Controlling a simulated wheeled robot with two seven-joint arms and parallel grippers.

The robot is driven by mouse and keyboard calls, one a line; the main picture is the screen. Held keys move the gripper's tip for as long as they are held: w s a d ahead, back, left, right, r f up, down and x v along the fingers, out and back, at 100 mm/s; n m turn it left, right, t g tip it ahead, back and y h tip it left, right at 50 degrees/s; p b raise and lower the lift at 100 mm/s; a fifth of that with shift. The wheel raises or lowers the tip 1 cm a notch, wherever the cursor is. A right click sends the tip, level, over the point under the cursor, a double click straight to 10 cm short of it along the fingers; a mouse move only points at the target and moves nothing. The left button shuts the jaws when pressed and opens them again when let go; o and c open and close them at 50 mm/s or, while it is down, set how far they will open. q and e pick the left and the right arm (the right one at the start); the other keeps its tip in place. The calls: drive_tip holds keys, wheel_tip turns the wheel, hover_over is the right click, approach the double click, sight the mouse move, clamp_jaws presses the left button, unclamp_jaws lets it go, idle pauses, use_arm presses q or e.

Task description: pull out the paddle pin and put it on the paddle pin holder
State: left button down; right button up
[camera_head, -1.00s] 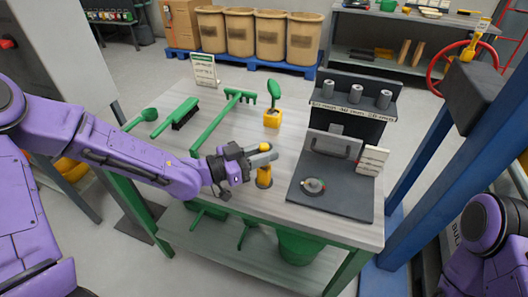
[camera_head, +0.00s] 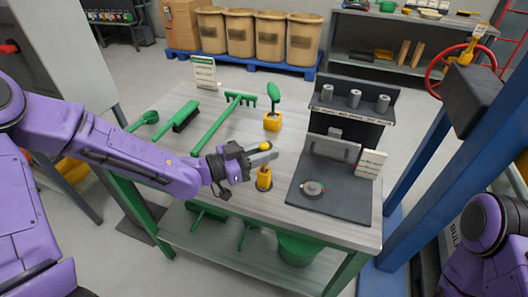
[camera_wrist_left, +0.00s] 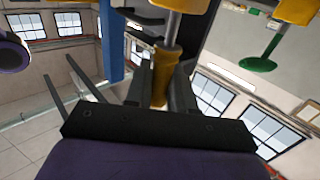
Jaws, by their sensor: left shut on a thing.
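My left gripper (camera_head: 262,157) is over the near side of the workbench, shut on the paddle pin. The pin's yellow handle (camera_head: 265,147) shows above the fingers in the head view. In the left wrist view the handle (camera_wrist_left: 160,78) sits between the fingers, and a grey shaft extends from it toward a yellow part (camera_wrist_left: 180,4) at the top edge. A yellow post (camera_head: 264,180) with a dark base stands upright directly below the gripper. I cannot tell whether the shaft is in this post, or whether the post is the paddle pin holder. My right gripper is out of view.
A yellow block with a green paddle (camera_head: 273,95) stands behind the gripper. A green rake (camera_head: 222,118), brush (camera_head: 186,115) and scoop (camera_head: 147,117) lie left. A dark panel stand (camera_head: 330,200) is on the right. A blue post (camera_head: 440,165) stands beyond the bench's right side.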

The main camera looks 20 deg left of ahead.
use_arm(q)
drive_tip(key=shift+r+p, duration=0.45)
drive_tip(key=shift+r, duration=0.25)
drive_tip(key=shift+f+b, duration=1.75)
drive_tip(key=shift+f, duration=0.25)
idle(0.5)
drive_tip(key=c, duration=0.9)
unclamp_jaws()
drive_tip(key=v, duration=1)
drive_tip(key=shift+s+a, duration=0.2)
